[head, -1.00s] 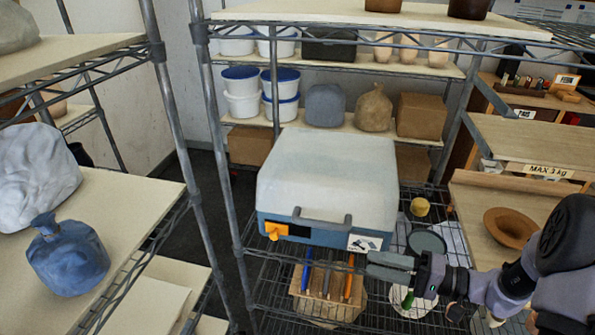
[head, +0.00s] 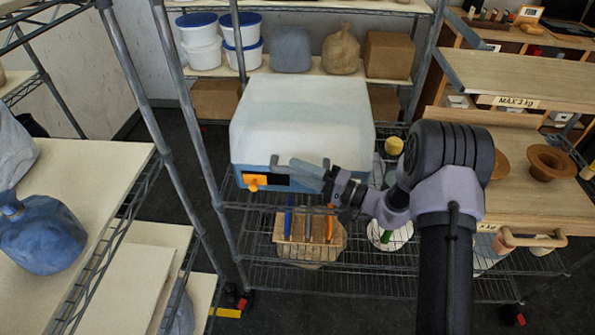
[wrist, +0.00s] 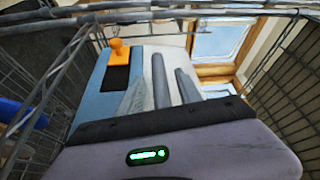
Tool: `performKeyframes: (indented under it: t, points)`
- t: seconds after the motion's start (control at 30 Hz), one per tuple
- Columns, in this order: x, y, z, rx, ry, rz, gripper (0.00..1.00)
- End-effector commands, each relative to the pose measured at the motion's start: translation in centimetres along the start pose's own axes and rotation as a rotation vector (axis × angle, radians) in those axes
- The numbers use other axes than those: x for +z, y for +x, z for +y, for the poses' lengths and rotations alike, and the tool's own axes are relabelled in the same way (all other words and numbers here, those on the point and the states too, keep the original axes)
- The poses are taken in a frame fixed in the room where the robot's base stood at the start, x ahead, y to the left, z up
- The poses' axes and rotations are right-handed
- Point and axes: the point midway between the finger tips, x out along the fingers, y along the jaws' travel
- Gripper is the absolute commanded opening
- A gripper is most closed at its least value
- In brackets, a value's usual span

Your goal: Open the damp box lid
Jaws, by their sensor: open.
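An orange latch (head: 254,181) is on the front at the left, beside a dark window; the latch also shows in the wrist view (wrist: 118,49). In the wrist view my open fingers (wrist: 160,92) stand on either side of a grey bar, seemingly the handle (wrist: 159,78). Contact cannot be told.
Below the box, a wooden holder (head: 293,243) carries several upright tools. A wire rack post (head: 190,110) stands left of the box. White tubs (head: 200,42) and a brown sack (head: 341,52) are on the shelf behind.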

Motion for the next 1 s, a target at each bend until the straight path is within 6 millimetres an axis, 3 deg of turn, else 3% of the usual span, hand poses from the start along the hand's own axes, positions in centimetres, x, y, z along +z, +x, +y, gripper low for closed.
performKeyframes:
  t: [0.37, 0.5, 0.6, 1.0]
  points:
    - [0.01, 0.81, -0.03, 0.0, -0.001, 0.0, 0.41]
    - [0.0, 0.79, -0.03, 0.0, 0.0, 0.0, 0.14]
    - [0.01, 0.79, -0.02, 0.0, 0.0, 0.0, 0.0]
    - [0.01, 0.77, -0.02, 0.0, 0.0, 0.0, 0.0]
